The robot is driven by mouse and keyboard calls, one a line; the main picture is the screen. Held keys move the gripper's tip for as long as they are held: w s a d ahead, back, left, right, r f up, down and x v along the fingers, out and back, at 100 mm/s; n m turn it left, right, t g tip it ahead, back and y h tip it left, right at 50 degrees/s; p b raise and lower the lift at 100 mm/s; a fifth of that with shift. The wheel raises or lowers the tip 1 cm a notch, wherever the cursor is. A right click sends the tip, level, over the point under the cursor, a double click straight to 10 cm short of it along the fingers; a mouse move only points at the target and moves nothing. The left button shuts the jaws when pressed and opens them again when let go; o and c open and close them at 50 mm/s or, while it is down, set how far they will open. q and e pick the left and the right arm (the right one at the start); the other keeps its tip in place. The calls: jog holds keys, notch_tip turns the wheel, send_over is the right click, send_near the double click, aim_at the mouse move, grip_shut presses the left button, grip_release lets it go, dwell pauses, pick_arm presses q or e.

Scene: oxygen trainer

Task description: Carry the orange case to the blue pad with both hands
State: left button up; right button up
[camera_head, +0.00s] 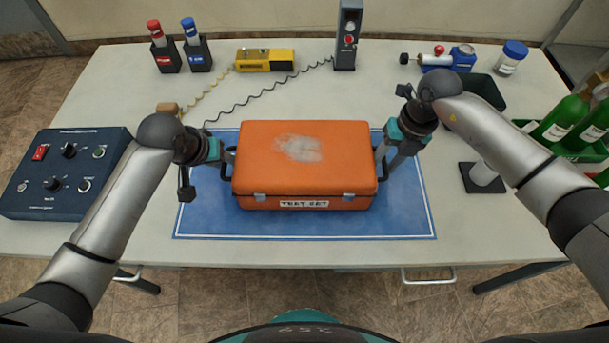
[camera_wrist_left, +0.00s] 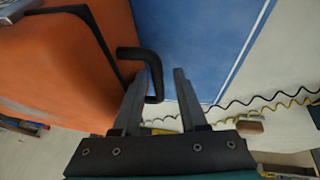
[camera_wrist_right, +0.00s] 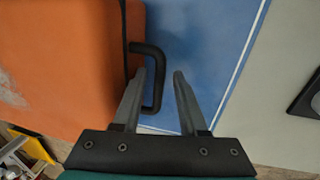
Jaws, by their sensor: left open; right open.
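The orange case (camera_head: 305,160) rests upright on the blue pad (camera_head: 300,224), with a label and two latches on its front. My left gripper (camera_head: 222,154) is open at the case's left side. In the left wrist view, the black left handle (camera_wrist_left: 155,85) reaches between the open fingers (camera_wrist_left: 166,75). My right gripper (camera_head: 384,156) is open at the right side. In the right wrist view, the black right handle (camera_wrist_right: 156,80) lies between the open fingers (camera_wrist_right: 163,78). Part of each handle is hidden behind a finger.
A blue control box (camera_head: 65,172) stands at the left. Red (camera_head: 158,38) and blue (camera_head: 192,36) capped items, a yellow meter (camera_head: 265,60) and a grey device (camera_head: 347,40) stand behind. Green bottles (camera_head: 563,117) are at the right. Cables run behind the pad.

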jog(key=shift+a, duration=0.1)
pick_arm(q)
jog(key=v, duration=0.8)
pick_arm(e)
notch_tip(320, 180, up, 12)
jog(key=d, duration=0.2)
jog(key=shift+d, duration=0.25)
jog(key=shift+f, duration=0.15)
dwell(0.3)
